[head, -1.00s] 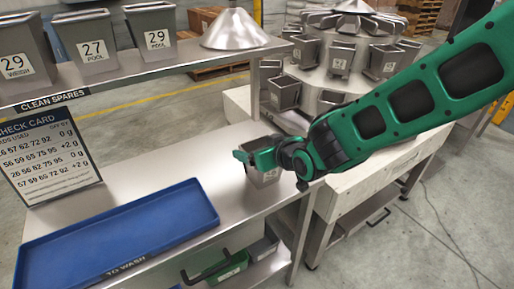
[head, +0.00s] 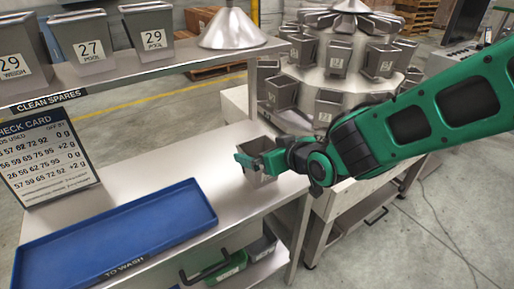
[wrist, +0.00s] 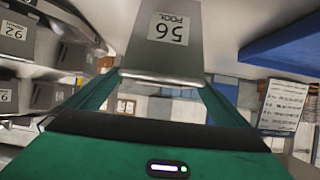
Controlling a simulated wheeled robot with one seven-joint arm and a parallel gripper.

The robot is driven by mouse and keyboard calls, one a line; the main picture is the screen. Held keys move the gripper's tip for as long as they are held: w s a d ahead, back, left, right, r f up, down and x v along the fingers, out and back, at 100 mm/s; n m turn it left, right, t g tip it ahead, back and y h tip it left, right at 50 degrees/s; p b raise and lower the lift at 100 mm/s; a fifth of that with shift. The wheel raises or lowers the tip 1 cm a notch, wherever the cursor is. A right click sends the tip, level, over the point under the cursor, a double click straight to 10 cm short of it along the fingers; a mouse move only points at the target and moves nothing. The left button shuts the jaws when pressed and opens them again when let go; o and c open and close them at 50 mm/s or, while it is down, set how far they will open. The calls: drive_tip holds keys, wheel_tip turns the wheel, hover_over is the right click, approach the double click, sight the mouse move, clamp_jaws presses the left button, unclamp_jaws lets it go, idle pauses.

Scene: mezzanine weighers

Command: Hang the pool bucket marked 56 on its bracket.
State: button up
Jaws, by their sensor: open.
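The pool bucket marked 56 (wrist: 168,42) is a grey steel bucket, its label upside down in the wrist view. In the head view the bucket (head: 258,178) stands on the steel bench, partly hidden by my gripper. My green gripper (head: 257,160) is at the bucket. In the wrist view its two fingers reach along either side of the bucket with the jaws open. Whether they touch it I cannot tell. The weigher (head: 310,118) stands behind to the right, with buckets around its body. The bracket for 56 cannot be made out.
A blue wash tray (head: 120,232) lies on the bench at left, beside a check card (head: 48,155). A clean-spares shelf (head: 150,68) above carries several marked buckets and a steel cone (head: 231,28). A lower shelf holds a green item (head: 228,268).

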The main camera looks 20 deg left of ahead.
drive_tip(key=v, duration=0.6)
drive_tip(key=shift+s+d, duration=0.2)
drive_tip(key=shift+r, duration=0.1)
